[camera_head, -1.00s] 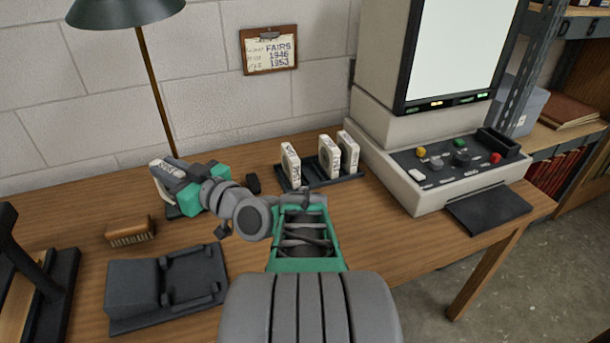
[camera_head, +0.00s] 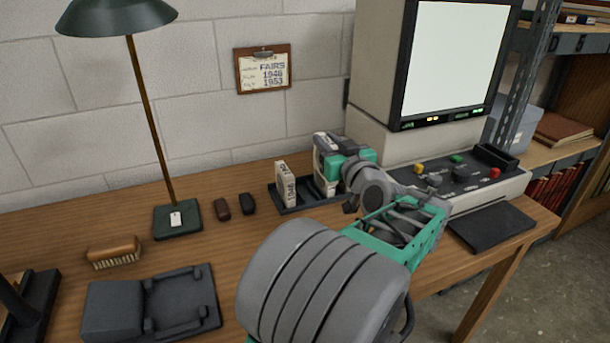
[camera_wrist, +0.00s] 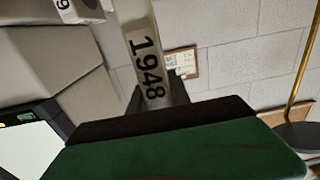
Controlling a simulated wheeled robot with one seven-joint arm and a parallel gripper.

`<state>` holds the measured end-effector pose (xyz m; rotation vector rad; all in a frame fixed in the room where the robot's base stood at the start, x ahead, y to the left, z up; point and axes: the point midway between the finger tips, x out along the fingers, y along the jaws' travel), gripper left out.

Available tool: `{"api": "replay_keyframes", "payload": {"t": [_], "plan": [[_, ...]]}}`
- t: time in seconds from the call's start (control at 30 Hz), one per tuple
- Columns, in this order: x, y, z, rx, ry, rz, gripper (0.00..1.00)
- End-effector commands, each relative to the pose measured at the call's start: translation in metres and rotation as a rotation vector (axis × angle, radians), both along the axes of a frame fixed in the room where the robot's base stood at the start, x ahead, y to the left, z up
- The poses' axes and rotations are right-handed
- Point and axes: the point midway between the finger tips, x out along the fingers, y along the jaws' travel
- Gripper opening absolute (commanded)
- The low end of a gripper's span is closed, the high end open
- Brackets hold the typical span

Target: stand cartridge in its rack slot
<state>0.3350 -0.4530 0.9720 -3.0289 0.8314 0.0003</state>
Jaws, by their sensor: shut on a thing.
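My gripper (camera_head: 343,167), with green jaws, is over the right part of the dark rack (camera_head: 292,208) in the head view. It is shut on a white cartridge (camera_head: 321,143), whose top shows left of the jaws. In the wrist view a white cartridge marked 1948 (camera_wrist: 146,62) shows beyond the green and dark finger (camera_wrist: 170,140); it appears to be the held one. Another cartridge marked 1946 (camera_head: 286,184) stands upright in the rack's left end. A cartridge ending in 9 (camera_wrist: 77,10) shows at the wrist view's top left. My gripper hides the slots below, so seating is unclear.
The reader machine (camera_head: 375,131) stands close at the right, its control panel (camera_head: 460,172) beside my arm. The lamp (camera_head: 178,220), two small dark objects (camera_head: 234,206), a brush (camera_head: 114,252) and a black holder (camera_head: 150,305) are at the left. A clipboard (camera_head: 263,70) hangs behind.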

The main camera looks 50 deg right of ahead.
Motion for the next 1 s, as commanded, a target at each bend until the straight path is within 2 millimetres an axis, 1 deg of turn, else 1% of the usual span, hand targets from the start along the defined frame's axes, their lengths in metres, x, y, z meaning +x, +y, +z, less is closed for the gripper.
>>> {"api": "replay_keyframes", "payload": {"t": [0.03,0.13,0.2,0.33,0.53,0.6,0.7,0.9,1.0], "plan": [[0.015,-0.002,-0.007,0.001,0.000,0.008,0.00],[0.041,-0.009,-0.019,0.001,-0.001,0.007,0.00],[0.052,-0.013,-0.038,0.004,0.000,0.005,0.00],[0.070,-0.019,-0.060,0.001,-0.001,0.003,0.00],[0.085,-0.023,-0.078,-0.001,-0.001,0.002,0.00],[0.084,-0.024,-0.093,0.003,0.001,-0.001,0.00],[0.084,-0.024,-0.107,0.000,-0.001,0.000,0.00],[0.084,-0.024,-0.106,-0.003,-0.001,0.000,0.00],[0.084,-0.024,-0.109,-0.003,-0.001,0.000,0.00]]}}
